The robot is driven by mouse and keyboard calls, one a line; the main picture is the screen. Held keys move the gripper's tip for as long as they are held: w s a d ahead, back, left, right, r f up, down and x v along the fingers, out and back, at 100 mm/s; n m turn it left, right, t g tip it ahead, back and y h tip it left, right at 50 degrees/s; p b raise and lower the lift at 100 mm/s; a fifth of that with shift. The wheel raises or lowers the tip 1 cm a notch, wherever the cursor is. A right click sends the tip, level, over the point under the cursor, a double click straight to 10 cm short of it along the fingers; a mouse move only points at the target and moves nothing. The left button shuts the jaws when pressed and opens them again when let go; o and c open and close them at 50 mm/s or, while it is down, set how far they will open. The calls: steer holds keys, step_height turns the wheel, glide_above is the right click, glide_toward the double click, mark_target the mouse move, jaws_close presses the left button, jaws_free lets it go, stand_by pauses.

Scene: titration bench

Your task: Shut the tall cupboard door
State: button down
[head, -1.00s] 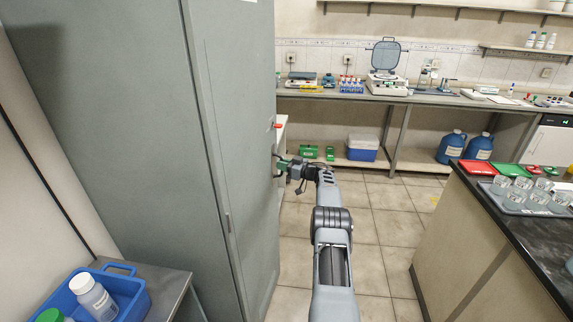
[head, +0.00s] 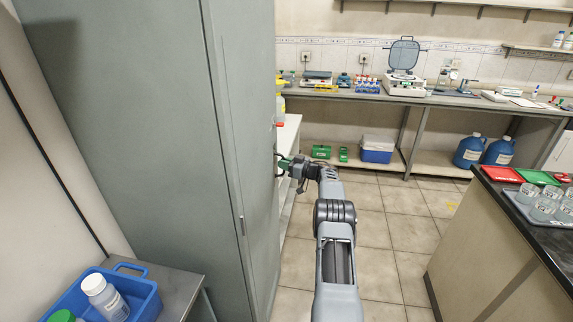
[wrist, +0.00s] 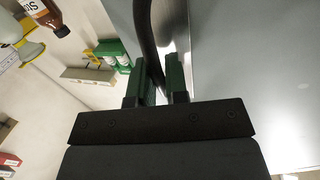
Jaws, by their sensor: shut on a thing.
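The tall grey cupboard (head: 125,130) fills the left of the head view. Its door (head: 245,120) shows at a steep angle on the right of the cupboard, so I cannot tell how wide any gap is. The dark curved door handle (wrist: 149,40) stands out from the grey door face (wrist: 250,75) in the wrist view. My gripper (head: 284,165) is at the door's right edge in the head view. In the wrist view, the green fingers of my gripper (wrist: 162,75) are shut on the handle, one on each side of it.
A blue crate with bottles (head: 145,290) sits on a low grey table at the lower left. A black-topped bench (head: 500,200) stands to the right. White shelves (head: 288,135) show just beyond the door. The tiled floor (head: 395,215) between is clear.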

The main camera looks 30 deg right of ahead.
steer(key=c, duration=1.6)
jaws_free()
steer(key=shift+w+a+r, duration=0.25)
steer(key=shift+a+r, duration=0.05)
steer(key=shift+o, duration=0.8)
steer(key=shift+w+a+f, duration=0.15)
steer(key=shift+w+a, duration=0.05)
steer(key=shift+w, duration=0.05)
steer(key=shift+o, duration=1.2)
steer(key=shift+s+d+f, duration=0.1)
steer(key=shift+d, duration=0.05)
steer(key=shift+s+d, duration=0.15)
steer(key=shift+d, duration=0.05)
steer(key=shift+s+d, duration=0.15)
steer(key=shift+s, duration=0.05)
steer(key=v, duration=1.3)
steer(key=shift+b, duration=0.4)
steer(key=shift+f, duration=0.1)
